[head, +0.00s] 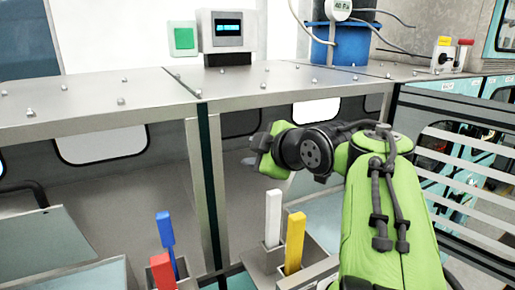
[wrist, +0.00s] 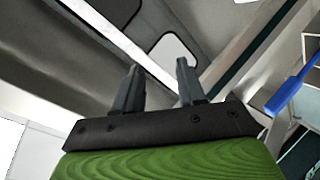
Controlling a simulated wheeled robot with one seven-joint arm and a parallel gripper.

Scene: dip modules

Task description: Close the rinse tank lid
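My gripper (head: 250,161) is raised over the bench, left of my green arm. In the wrist view its two dark fingers (wrist: 158,66) stand apart with nothing between them. Below it in the head view are upright handles: white (head: 273,218), yellow (head: 294,243), blue (head: 166,243) and red (head: 163,271). A blue handle (wrist: 292,92) also shows at the right of the wrist view. A grey tilted panel (head: 40,243) at the lower left looks like a lid. I cannot tell which part is the rinse tank lid. My gripper touches none of these.
A metal shelf (head: 140,92) with small knobs runs across the back, with a dark post (head: 210,180) below it. A display box (head: 228,32), a green-faced box (head: 183,39) and a blue container (head: 340,45) stand on or behind it. A slatted guard (head: 465,165) is at right.

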